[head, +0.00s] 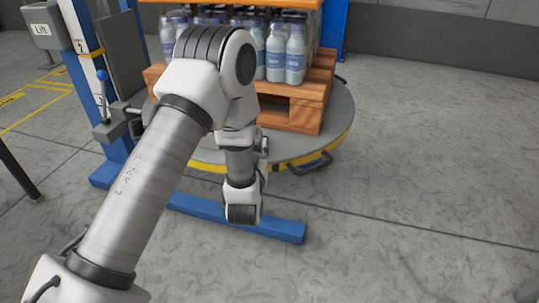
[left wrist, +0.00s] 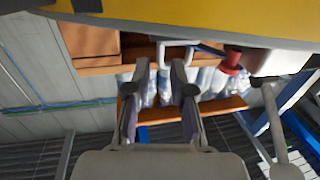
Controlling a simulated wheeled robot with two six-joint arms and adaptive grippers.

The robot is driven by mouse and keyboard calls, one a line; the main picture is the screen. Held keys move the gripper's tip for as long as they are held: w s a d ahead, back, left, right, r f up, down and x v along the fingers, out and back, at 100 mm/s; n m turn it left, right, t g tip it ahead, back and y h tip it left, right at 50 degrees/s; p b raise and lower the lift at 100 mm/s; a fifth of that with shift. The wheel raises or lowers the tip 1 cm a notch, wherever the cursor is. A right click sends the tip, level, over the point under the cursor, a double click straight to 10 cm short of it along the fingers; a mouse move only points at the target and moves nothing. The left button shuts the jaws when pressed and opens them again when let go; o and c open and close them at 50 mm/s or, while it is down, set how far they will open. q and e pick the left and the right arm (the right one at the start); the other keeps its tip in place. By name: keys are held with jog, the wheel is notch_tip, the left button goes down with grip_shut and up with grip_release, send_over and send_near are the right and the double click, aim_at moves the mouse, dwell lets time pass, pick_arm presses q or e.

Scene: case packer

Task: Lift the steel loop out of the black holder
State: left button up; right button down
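In the left wrist view a pale U-shaped steel loop (left wrist: 176,54) shows just beyond my fingertips, below the yellow band. A small dark piece beside it may be the black holder (left wrist: 208,49), but it is partly hidden and I cannot tell how the loop sits in it. My left gripper (left wrist: 164,72) is open, its two fingers apart with nothing held between them, pointing toward the loop. In the head view my own arm hides most of the left gripper (head: 263,155), which is at the near edge of the turntable. I cannot make out the loop there.
A round turntable (head: 340,125) with a yellow rim carries a wooden pallet (head: 305,112) loaded with blue-labelled bottles (head: 296,55). A dark handle (head: 312,164) projects from its rim. A blue lift post stands left. The floor to the right is clear.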

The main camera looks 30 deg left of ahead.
aim_at(260, 134)
pick_arm(q)
jog(key=b+x, duration=0.1)
jog(key=x, duration=0.5)
jog(key=shift+f+b, duration=0.1)
jog(key=shift+b, duration=0.25)
grip_shut()
